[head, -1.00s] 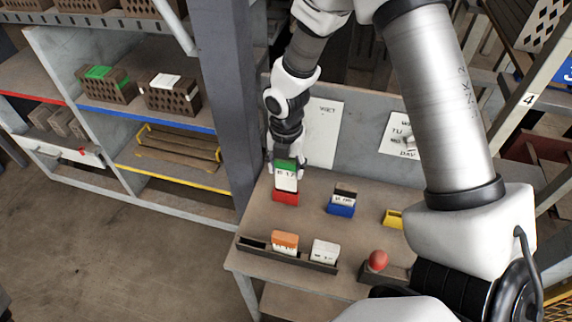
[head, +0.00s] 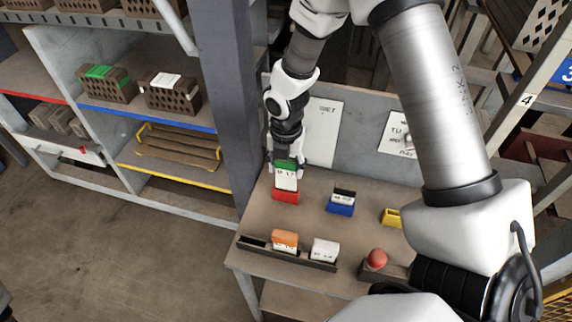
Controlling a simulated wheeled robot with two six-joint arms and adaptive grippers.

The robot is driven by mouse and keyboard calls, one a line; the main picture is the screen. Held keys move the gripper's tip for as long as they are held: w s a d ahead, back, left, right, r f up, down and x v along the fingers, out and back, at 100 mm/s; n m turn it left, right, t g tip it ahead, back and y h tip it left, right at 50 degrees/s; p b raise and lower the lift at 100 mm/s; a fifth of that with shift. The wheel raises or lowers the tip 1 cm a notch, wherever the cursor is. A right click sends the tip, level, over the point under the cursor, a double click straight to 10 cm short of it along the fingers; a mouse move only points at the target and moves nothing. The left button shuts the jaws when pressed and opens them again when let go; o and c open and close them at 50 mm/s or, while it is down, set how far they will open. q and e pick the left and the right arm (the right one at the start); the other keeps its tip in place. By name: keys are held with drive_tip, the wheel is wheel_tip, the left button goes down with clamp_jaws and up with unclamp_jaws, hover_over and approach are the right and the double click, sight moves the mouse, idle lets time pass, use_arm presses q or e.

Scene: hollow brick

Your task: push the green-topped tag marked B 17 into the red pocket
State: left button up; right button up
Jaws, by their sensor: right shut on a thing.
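The green-topped tag (head: 286,181) stands upright in or right at the mouth of the red pocket (head: 286,197) on the table. Its white face shows above the pocket, with lettering too small to read surely. My right gripper (head: 285,170) is above the pocket, shut on the green top of the tag. The tag's lower end is hidden by the pocket. My left gripper is not in view.
A blue pocket (head: 341,205) with a dark-topped tag and a yellow pocket (head: 391,218) stand to the right. A dark rack (head: 258,245) in front holds an orange-topped tag (head: 285,240) and a white tag (head: 324,250). A red ball-shaped knob (head: 377,258) is at the front right.

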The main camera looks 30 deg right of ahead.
sight(286, 189)
drive_tip(key=shift+f+b, duration=1.35)
drive_tip(key=shift+f, duration=1.35)
drive_tip(key=o, duration=1.2)
drive_tip(key=shift+o, duration=0.2)
drive_tip(key=shift+r, duration=0.1)
wheel_tip(286, 189, up, 12)
drive_tip(key=shift+f, duration=0.1)
